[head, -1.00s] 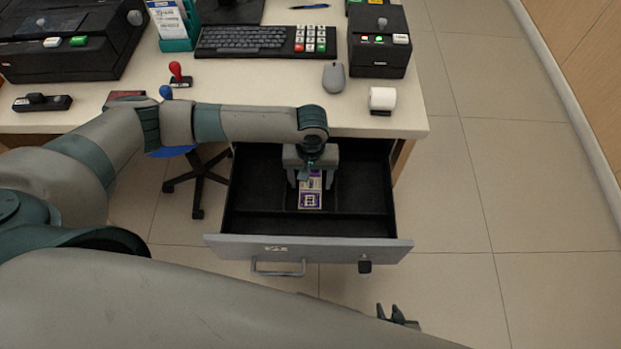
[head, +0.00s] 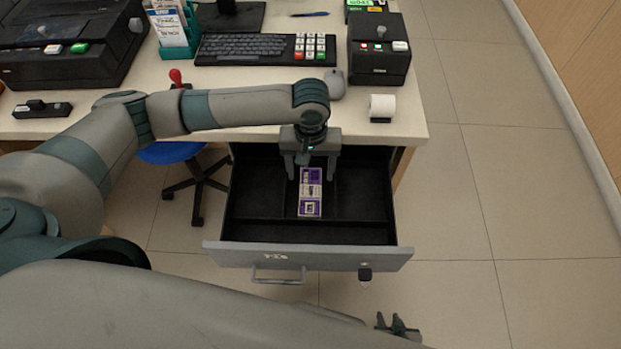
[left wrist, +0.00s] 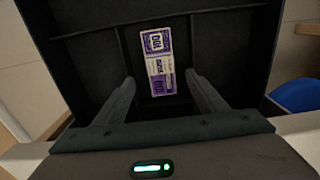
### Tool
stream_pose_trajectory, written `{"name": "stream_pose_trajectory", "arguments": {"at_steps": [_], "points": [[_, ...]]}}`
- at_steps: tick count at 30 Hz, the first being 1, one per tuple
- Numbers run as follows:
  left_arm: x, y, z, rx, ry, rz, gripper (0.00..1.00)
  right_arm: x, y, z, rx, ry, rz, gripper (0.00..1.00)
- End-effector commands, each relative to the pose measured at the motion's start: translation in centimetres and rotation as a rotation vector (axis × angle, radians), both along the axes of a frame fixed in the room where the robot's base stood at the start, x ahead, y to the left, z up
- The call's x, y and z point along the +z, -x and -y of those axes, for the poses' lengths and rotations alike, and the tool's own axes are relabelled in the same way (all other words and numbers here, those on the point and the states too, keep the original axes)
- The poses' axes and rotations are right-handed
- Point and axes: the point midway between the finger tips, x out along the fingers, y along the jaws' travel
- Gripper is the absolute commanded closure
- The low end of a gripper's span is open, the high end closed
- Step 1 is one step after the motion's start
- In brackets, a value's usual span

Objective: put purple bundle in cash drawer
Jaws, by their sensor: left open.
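The purple bundle (head: 310,193), a purple and white banded stack, lies in the middle compartment of the open cash drawer (head: 250,232). It also shows in the left wrist view (left wrist: 159,62), flat on the drawer's dark floor. My left gripper (head: 311,172) is open above the drawer, at the far end of the bundle. In the left wrist view its two fingers (left wrist: 160,92) stand apart, and the bundle lies beyond them, not held. My right gripper (head: 398,328) shows only partly at the bottom of the head view; its jaw state is unclear.
The counter (head: 270,112) above the drawer holds a keyboard (head: 250,49), a mouse (head: 335,84), a paper roll (head: 382,107) and a card machine (head: 378,50). A blue stool (head: 172,153) stands left of the drawer. The floor at right is clear.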

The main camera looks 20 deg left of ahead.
Motion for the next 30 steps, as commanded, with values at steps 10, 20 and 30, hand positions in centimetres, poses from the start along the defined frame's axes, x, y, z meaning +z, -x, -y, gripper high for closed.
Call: {"name": "stream_pose_trajectory", "arguments": {"at_steps": [10,20,30], "points": [[3.3,0.0,0.0,0.001,0.0,0.001,0.35,-0.1,0.2,0.1,-0.001,0.002,-0.007,0.69],[3.4,0.0,0.0,0.001,0.0,0.0,0.35,-0.1,0.2,0.2,-0.001,0.003,-0.007,0.69],[4.1,0.0,0.0,0.001,0.0,0.001,0.35,-0.1,1.1,0.6,-0.001,0.01,-0.026,0.69]]}}
